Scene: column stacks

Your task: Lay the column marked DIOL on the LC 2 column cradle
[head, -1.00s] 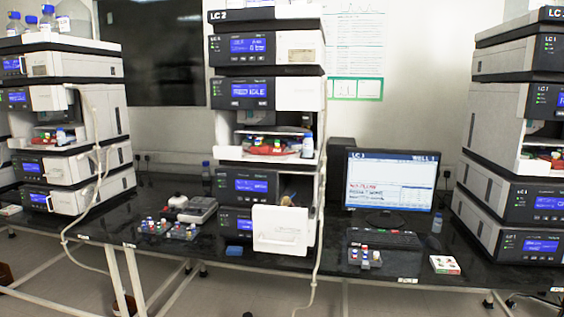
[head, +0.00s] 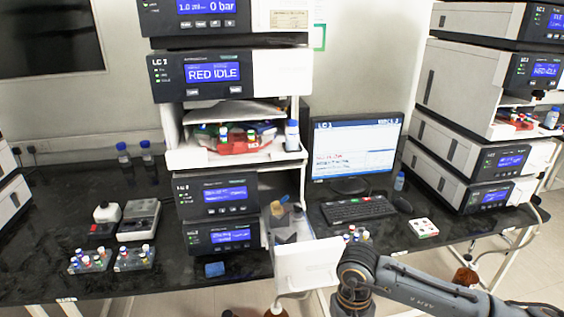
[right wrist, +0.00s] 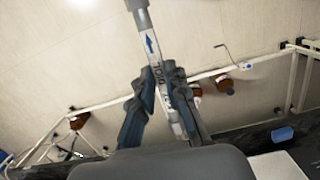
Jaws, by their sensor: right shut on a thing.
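The column marked DIOL (right wrist: 149,45) is a grey metal tube with a white label and a blue arrow. In the right wrist view my right gripper (right wrist: 157,78) is shut on it around its middle, and the column lies slightly tilted across the jaws. In the head view my right arm comes in from the right, in front of the LC 2 stack's open white door (head: 308,263); the jaws and column cannot be made out there. Behind the door is the open column bay (head: 287,222), with a tan-topped item (head: 278,208). The cradle itself is not clearly visible. My left gripper is not in view.
A monitor (head: 356,150), keyboard (head: 352,209) and red-white box (head: 423,228) are right of the stack. Another LC stack (head: 470,100) stands at far right. Vial racks (head: 90,262) and a blue block (head: 214,269) lie on the black bench at left.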

